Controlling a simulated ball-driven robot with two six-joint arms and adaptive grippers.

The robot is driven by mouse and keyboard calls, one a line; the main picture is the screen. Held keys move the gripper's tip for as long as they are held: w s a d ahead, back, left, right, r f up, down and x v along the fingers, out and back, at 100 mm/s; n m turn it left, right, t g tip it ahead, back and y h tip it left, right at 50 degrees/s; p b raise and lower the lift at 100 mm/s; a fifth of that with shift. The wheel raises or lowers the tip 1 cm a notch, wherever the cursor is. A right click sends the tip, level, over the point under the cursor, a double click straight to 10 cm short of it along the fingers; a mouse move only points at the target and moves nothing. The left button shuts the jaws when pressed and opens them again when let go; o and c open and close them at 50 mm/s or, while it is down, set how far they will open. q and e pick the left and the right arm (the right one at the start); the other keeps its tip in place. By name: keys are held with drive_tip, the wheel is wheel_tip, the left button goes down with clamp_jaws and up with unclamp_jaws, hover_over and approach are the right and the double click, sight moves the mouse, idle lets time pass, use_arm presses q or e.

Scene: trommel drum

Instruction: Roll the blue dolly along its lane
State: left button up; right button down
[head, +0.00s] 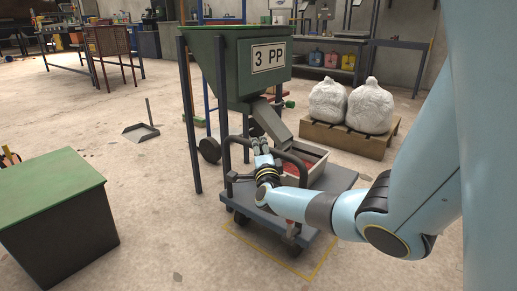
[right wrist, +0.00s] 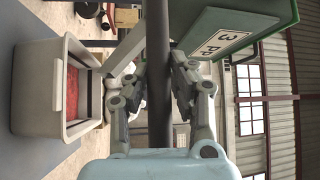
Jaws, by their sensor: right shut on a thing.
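The blue dolly (head: 340,184) stands on the floor under the hopper's chute, with a dark push handle (head: 232,160) at its near left end. A grey tub (head: 318,172) with red material in it sits on the deck. My right gripper (head: 260,146) is at the handle's top bar. In the right wrist view its fingers (right wrist: 158,92) are shut on the dark bar (right wrist: 158,30), one on each side. The tub also shows there at the left (right wrist: 48,88). My right forearm hides part of the deck. My left gripper is not in view.
Yellow floor lines (head: 296,274) edge the floor in front of the dolly. The green hopper (head: 240,65) on legs stands behind it. White sacks (head: 370,106) on a pallet (head: 345,138) are at the right. A green-topped box (head: 60,215) stands near left, with open floor between.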

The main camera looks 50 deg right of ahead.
drive_tip(key=shift+s+d+f, duration=0.1)
drive_tip(key=shift+d+f, duration=0.1)
drive_tip(key=c, duration=1.1)
unclamp_jaws()
drive_tip(key=shift+d, duration=0.15)
drive_tip(key=v, duration=1.2)
